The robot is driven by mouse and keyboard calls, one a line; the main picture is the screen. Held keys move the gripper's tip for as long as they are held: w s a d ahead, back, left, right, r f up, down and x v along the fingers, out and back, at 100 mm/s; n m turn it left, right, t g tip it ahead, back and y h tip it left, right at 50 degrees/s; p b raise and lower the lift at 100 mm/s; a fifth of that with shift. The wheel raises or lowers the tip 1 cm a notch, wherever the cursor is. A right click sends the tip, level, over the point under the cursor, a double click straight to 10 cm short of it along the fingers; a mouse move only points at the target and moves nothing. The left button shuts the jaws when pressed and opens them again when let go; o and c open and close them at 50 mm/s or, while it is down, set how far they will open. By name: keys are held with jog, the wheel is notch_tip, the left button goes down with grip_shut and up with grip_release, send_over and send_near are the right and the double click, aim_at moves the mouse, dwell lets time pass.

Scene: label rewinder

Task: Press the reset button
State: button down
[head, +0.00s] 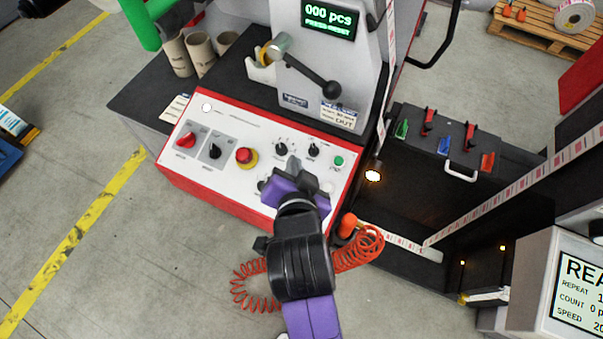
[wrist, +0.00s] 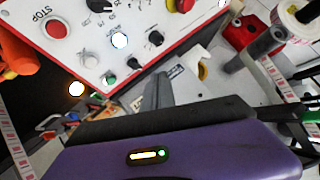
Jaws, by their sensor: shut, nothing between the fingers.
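The white sloped control panel (head: 225,175) with a red rim carries several knobs and buttons; I cannot read which label says reset. In the wrist view a lit white button (wrist: 119,40), a plain white button (wrist: 91,62), a green button (wrist: 109,78) and a red STOP button (wrist: 56,28) show. The green button also shows in the head view (head: 339,160). My gripper (head: 293,164) is shut and empty over the panel's right half, hiding part of it. In the wrist view its grey fingers (wrist: 159,78) appear beside the black knobs, and I see no clear contact.
A red emergency stop (head: 245,156) on yellow stands left of my gripper. The display (head: 328,18) reads "000 pcs PRESS RESET". A black-handled lever (head: 318,83) rises behind the panel. An orange coiled hose (head: 360,250) hangs at the front right.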

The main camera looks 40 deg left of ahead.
jog(key=f+b, duration=0.2)
jog(key=w+f+b, duration=0.1)
jog(key=f+b, duration=0.3)
jog(key=b, duration=0.1)
jog(key=shift+w+a+f, duration=0.15)
jog(key=shift+w+f, duration=0.2)
jog(key=shift+f, duration=0.05)
jog(key=shift+w+a+f+b, duration=0.1)
jog(key=shift+w+f+b, duration=0.15)
jog(key=shift+f, duration=0.2)
jog(key=shift+w+f+b, duration=0.1)
jog(key=shift+f+b, duration=0.1)
jog(key=shift+f, duration=0.2)
jog(key=shift+f, duration=0.2)
dwell(1.0)
jog(key=shift+w+f, duration=0.1)
jog(key=shift+f, duration=0.1)
jog(key=shift+w+f+b, duration=0.1)
jog(key=shift+f+b, duration=0.2)
jog(key=shift+f, duration=0.1)
dwell(0.7)
dwell(0.4)
jog(key=shift+s+r+p, duration=0.25)
jog(key=shift+r+p, duration=0.55)
jog(key=shift+p, duration=0.15)
jog(key=shift+r, duration=0.1)
